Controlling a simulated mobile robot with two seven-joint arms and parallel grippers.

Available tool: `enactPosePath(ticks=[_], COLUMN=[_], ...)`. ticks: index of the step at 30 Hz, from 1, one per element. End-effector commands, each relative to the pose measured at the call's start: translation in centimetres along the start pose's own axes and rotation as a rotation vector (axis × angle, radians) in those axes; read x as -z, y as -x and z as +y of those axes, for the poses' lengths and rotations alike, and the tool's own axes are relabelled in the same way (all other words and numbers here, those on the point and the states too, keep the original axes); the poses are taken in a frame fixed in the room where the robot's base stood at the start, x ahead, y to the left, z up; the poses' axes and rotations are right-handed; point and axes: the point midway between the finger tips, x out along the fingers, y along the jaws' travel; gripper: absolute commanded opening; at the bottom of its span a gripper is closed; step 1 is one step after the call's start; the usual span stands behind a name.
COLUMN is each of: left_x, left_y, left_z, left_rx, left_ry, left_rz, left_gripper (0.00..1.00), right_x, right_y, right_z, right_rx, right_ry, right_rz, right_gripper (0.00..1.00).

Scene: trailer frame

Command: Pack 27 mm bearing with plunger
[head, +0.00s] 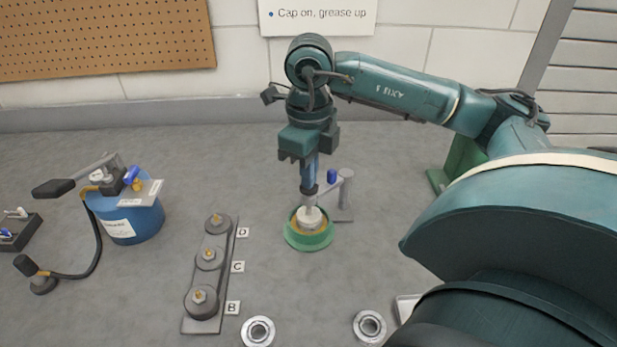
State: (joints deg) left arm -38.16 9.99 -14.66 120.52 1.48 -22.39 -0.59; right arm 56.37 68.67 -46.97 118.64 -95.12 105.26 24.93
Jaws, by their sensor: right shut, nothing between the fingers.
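My right gripper (309,188) points straight down over a round green-rimmed packer (308,240) near the middle of the bench. It is shut with nothing between the fingers, and its tips are at the top of a pale plunger or cap (310,217) seated in the packer. Whether they touch it is hard to tell. Any bearing inside the packer is hidden. Two loose metal bearings, one (258,331) and another (369,326), lie at the front edge of the view. My left gripper is not in view.
A grey rack (202,325) with several round pieces stands left of the packer, beside labels B, C and D. A blue grease drum (133,222) with a lever and black hose (85,274) stands further left. A small grey post (346,190) stands just behind the packer.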

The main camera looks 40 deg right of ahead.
Motion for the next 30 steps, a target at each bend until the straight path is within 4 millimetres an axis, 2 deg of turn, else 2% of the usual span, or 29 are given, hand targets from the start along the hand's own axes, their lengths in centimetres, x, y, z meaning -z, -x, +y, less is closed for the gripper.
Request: enactPosePath(ticks=[2,11,30], left_x=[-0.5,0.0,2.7], left_y=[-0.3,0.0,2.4], left_z=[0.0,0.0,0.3], left_rx=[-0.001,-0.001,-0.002], left_ry=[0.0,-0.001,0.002], left_rz=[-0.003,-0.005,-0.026], left_gripper=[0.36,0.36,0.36], right_x=[0.0,0.0,0.0], right_y=[-0.6,0.3,6.0], right_z=[0.0,0.0,0.0], right_rx=[-0.001,-0.001,0.0], right_ry=[0.0,0.0,0.0], right_rz=[0.002,0.003,0.001], right_gripper=[0.0,0.0,0.0])
